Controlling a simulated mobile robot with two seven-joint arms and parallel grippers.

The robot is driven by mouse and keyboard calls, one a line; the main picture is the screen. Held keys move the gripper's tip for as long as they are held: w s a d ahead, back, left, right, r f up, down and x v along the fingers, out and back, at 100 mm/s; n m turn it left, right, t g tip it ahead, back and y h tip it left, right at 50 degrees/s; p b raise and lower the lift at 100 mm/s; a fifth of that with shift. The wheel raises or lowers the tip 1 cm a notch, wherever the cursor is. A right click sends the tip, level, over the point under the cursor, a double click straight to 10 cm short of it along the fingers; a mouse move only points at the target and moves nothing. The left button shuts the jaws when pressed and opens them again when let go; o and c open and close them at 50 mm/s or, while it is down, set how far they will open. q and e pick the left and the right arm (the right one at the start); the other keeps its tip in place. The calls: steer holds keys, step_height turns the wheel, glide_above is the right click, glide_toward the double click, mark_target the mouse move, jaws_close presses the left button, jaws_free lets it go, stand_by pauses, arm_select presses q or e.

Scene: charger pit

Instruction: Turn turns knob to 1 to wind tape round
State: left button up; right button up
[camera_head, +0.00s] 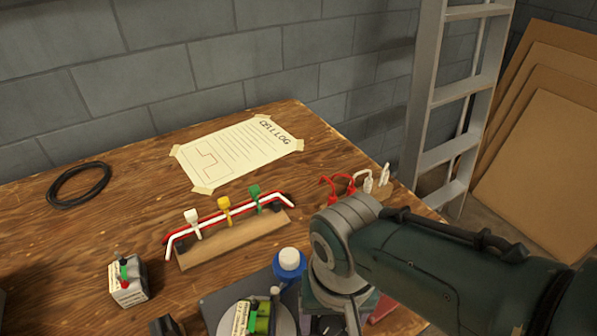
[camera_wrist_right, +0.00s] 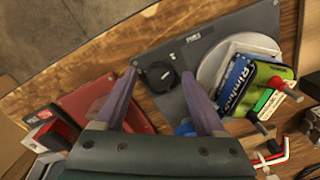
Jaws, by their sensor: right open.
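In the right wrist view, a black round knob (camera_wrist_right: 160,77) sits on a dark grey plate (camera_wrist_right: 225,28), near a small label. A white round disc (camera_wrist_right: 212,68) on the plate bears a green and white labelled pack (camera_wrist_right: 247,88). The pack also shows at the bottom of the head view (camera_head: 262,318). My right gripper (camera_wrist_right: 158,73) is open, its two purple-grey fingers apart with the knob seen between their tips. I cannot tell whether they touch it. In the head view my right wrist hides the fingers and knob. My left gripper is not in view.
A blue bottle with a white cap (camera_head: 289,262) stands beside my right wrist. A red plate (camera_wrist_right: 85,108) lies beside the grey one.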

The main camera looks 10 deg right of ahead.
mark_target(330, 327)
step_height(330, 327, up, 10)
steer(key=p, duration=0.7)
